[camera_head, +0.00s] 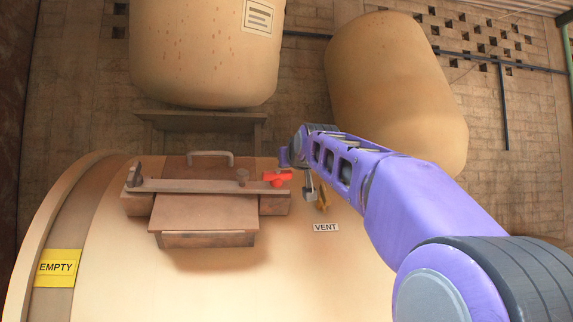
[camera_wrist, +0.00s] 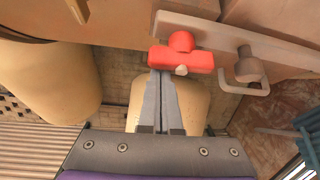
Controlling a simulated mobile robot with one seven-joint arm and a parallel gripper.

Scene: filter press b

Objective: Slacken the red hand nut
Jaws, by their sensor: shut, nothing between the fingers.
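The red hand nut (camera_head: 277,178) sits at the right end of a bar across the hatch (camera_head: 205,215) on top of the large cream vessel. In the wrist view, the nut (camera_wrist: 181,58) is a red crosspiece with a round red boss above it and a pale stud end showing at its lower side. My gripper (camera_wrist: 161,72) is shut and empty. Its fingertips are at the nut's lower edge, just left of the stud end; I cannot tell whether they touch it. In the head view the fingers are not clearly visible.
A grey-brown knob (camera_wrist: 248,67) stands beside the nut on the bar. A handle (camera_head: 210,153) rises behind the hatch. A VENT label (camera_head: 326,227) and a small yellow fitting (camera_head: 322,203) lie right of the hatch. An EMPTY sign (camera_head: 58,267) is at left. Two tanks stand behind.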

